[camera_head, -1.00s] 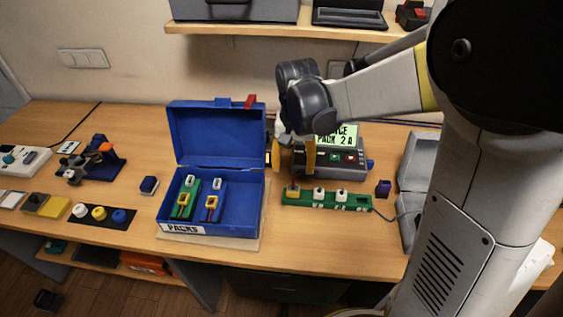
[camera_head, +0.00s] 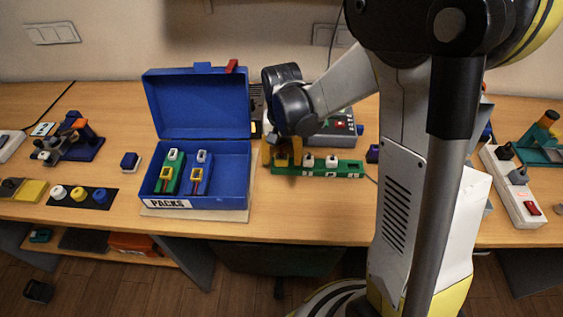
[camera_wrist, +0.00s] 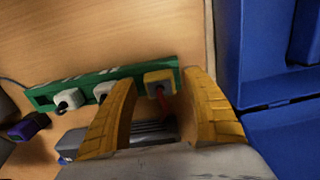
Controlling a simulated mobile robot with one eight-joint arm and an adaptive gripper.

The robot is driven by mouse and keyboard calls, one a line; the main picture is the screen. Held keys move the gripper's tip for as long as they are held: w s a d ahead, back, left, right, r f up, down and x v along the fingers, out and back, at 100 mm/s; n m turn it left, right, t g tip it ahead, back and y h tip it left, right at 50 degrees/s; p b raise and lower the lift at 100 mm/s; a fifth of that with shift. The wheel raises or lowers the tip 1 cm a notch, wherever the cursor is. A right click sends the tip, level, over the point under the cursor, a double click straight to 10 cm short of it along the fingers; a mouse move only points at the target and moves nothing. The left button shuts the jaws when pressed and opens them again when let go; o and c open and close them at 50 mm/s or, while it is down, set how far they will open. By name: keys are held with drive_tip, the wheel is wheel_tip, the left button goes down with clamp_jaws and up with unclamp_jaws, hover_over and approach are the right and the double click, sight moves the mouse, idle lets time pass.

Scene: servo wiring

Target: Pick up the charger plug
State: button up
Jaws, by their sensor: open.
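A white power strip (camera_head: 512,190) at the right of the table carries a black plug (camera_head: 504,151) and a grey plug (camera_head: 518,176), with a red switch at its near end. I cannot tell which of them is the charger plug. My gripper (camera_head: 280,166) is far to their left, pointing down over the green strip (camera_head: 335,170). In the wrist view my gripper (camera_wrist: 160,80) is open, its yellow fingers apart. A yellow connector (camera_wrist: 160,77) with a red wire shows between the fingertips, at the end of the green strip. I cannot tell whether they touch it.
The open blue PACKS box (camera_head: 222,202) stands close left of my gripper, with green and blue packs inside. A grey tester (camera_head: 340,127) is behind the green strip. A teal and orange device (camera_head: 545,140) stands beyond the power strip. My arm hides part of the table.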

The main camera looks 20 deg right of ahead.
sight(282, 156)
drive_tip(key=shift+c, duration=0.4)
drive_tip(key=c, duration=1.2)
drive_tip(key=shift+o, duration=0.2)
drive_tip(key=shift+r, duration=0.15)
drive_tip(key=shift+r+p, duration=0.4)
drive_tip(key=shift+r, duration=0.25)
clamp_jaws()
wheel_tip(282, 156, up, 3)
drive_tip(key=shift+f+p, duration=0.1)
drive_tip(key=shift+p, duration=0.6)
drive_tip(key=s+d+r+p, duration=0.3)
drive_tip(key=s+d+r, duration=0.3)
drive_tip(key=d, duration=0.4)
drive_tip(key=shift+r, duration=0.4)
